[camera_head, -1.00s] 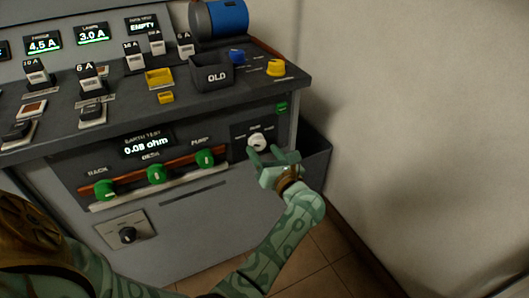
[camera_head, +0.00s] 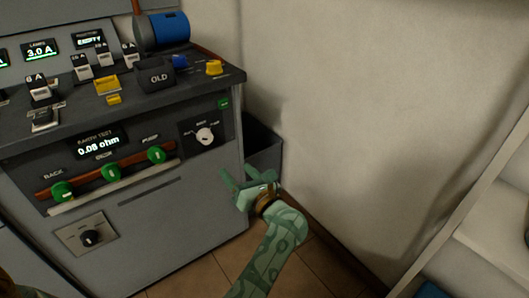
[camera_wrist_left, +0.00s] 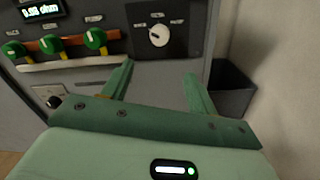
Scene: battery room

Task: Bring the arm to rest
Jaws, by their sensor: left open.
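My left gripper (camera_head: 236,182) is green with patterned sleeves. It is open and empty, in front of the right edge of the grey cabinet (camera_head: 185,215), below and right of the white rotary knob (camera_head: 205,136). Clear space shows between gripper and knob. In the left wrist view the two fingers (camera_wrist_left: 157,82) stand apart with nothing between them, and the white knob (camera_wrist_left: 158,35) lies beyond them. My right gripper is not in view.
Green knobs (camera_head: 111,173) line the cabinet front. A dark bin (camera_head: 263,150) stands at the cabinet's right side, close behind my gripper. The bench top holds switches and an OLD box (camera_head: 156,78). Pale shelving (camera_head: 480,235) is at the right. Tiled floor (camera_head: 200,278) is free below.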

